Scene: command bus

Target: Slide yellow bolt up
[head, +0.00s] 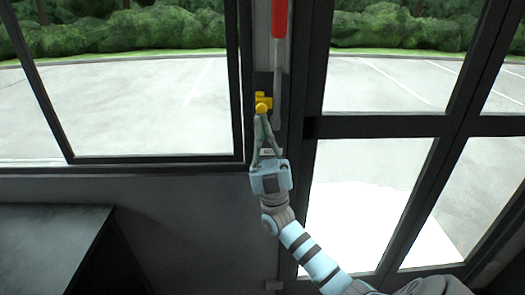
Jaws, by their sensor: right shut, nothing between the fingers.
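The yellow bolt (263,99) sits on the dark upright frame between the window and the glass door in the head view. It has a blocky upper part and a round knob at its lower end. My right gripper (263,119) comes up from below with its fingers shut and empty. Its fingertips are at the underside of the knob; I cannot tell whether they touch it. My left gripper is not in view.
A red handle (279,18) on a grey lever (277,85) is just above and right of the bolt. The glass door (375,190) is at the right. A window (140,100) is at the left, above a dark box-like surface (50,245).

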